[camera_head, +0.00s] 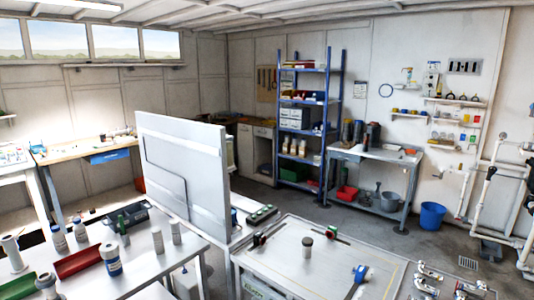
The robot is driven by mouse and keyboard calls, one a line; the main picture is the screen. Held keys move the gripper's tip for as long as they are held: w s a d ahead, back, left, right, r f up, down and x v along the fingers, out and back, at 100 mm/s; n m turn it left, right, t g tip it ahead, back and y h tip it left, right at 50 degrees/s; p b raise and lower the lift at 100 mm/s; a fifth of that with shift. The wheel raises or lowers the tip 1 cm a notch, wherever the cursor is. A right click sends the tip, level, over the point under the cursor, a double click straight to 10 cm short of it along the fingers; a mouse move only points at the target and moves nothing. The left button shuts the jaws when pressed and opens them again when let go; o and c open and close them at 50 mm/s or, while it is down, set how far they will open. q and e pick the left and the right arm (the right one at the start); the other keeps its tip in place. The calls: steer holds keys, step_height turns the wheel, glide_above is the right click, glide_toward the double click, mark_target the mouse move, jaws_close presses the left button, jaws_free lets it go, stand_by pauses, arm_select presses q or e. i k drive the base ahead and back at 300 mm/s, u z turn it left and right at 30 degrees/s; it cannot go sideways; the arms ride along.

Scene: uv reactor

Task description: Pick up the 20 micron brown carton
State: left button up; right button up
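I cannot pick out a carton that I can read as the 20 micron brown carton. The blue shelving unit (339,95) at the back holds boxes, bottles and bins, too small to read. Neither my left nor my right gripper is in view.
A worktable (285,262) with clamps stands front centre, beside an upright white panel (185,165). A blue bucket (432,216) stands at right. Grey floor (345,222) is open towards the shelving.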

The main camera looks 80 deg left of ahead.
mark_target(303, 151)
steer(key=u, duration=0.05)
steer(key=i, duration=3.4)
steer(key=u, duration=2.3)
steer(key=i, duration=3.5)
steer(key=u, duration=1.7)
steer(key=i, duration=2.65)
steer(key=u, duration=0.05)
